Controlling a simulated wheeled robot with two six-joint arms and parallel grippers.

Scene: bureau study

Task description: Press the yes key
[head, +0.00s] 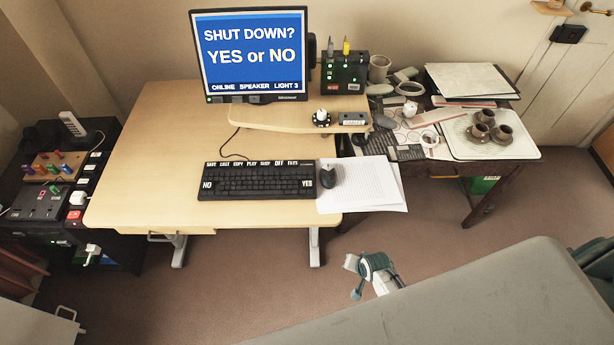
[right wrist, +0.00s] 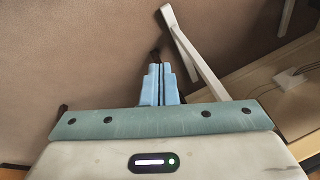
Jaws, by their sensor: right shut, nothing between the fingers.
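The black keyboard (head: 258,186) lies on the light wooden desk, near its front edge. The white-lettered YES key (head: 307,184) is at its right end, and the NO key (head: 207,186) is at its left end. The monitor (head: 250,50) behind it reads "SHUT DOWN? YES or NO". My right gripper (right wrist: 161,70) is shut and empty in the right wrist view, over the brown floor. In the head view my right wrist parts show below and right of the desk, well apart from the keyboard. My left gripper is not in view.
A black mouse (head: 327,177) sits on white papers (head: 368,188) close to the YES key. A raised wooden shelf (head: 285,121) stands behind the keyboard. A cluttered side table with a tray (head: 515,150) is at right. A black equipment cabinet (head: 110,235) is at left.

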